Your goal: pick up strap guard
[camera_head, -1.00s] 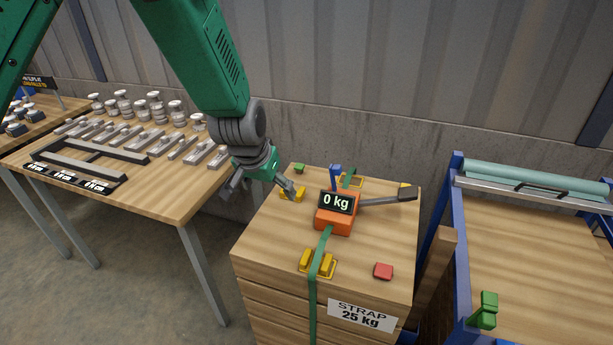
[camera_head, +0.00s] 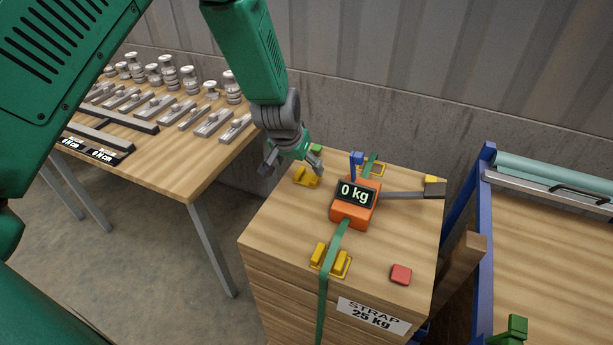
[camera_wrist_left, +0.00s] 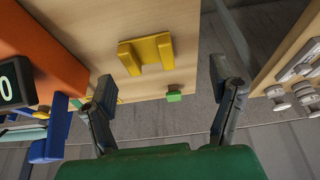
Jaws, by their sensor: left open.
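A loose yellow strap guard (camera_head: 308,179) lies at the back left of the wooden crate top (camera_head: 290,225). It shows as a yellow U-shaped piece in the left wrist view (camera_wrist_left: 146,50). My left gripper (camera_head: 292,168) is open and empty behind and above it. In the left wrist view, its two spread fingers (camera_wrist_left: 170,90) are apart from the guard, which sits above the space between them in the picture. Another yellow guard (camera_head: 330,261) sits at the front edge, with the green strap (camera_head: 336,245) across it. My right gripper is out of view.
An orange tensioner (camera_head: 350,213) reading 0 kg, with a grey lever (camera_head: 402,195), stands mid-crate. A red button (camera_head: 401,274) is at front right, a small green block (camera_wrist_left: 174,96) near the loose guard. The insulator table (camera_head: 180,160) is left, a blue-framed bench (camera_head: 550,240) right.

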